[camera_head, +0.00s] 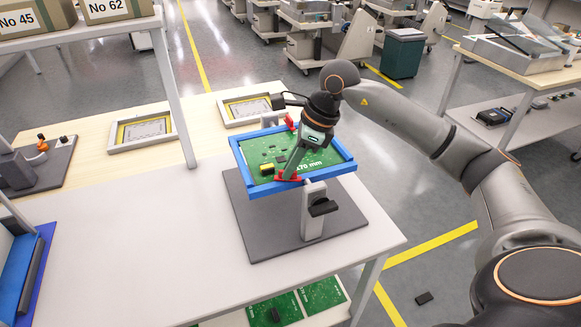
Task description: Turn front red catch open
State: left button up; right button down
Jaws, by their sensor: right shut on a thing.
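A green circuit board (262,153) sits in a blue frame (243,168) on a fixture with a grey base plate (262,222). The front red catch (281,179) is at the frame's front edge, near the grey post (313,220). My right gripper (288,176) points down over the board and is shut on the front red catch; its fingers hide part of it. A second red catch (290,122) shows at the back edge of the frame, partly behind my right arm. My left gripper is not in view.
The white table (150,235) is clear left of the fixture. Framed trays (142,131) lie along the back. A shelf with boxes (115,8) stands on posts at the back left. More green boards (320,296) lie below the front edge.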

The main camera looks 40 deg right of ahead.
jog(key=n, duration=0.2)
jog(key=n+g, duration=0.1)
jog(key=n, duration=0.2)
jog(key=shift+w+g+y, duration=0.15)
jog(key=shift+g+y, duration=0.15)
jog(key=shift+y, duration=0.1)
jog(key=c, duration=0.9)
grip_release()
jog(key=shift+c, duration=0.2)
jog(key=v, duration=1.2)
jog(key=shift+d+r, duration=0.15)
jog(key=shift+r, duration=0.1)
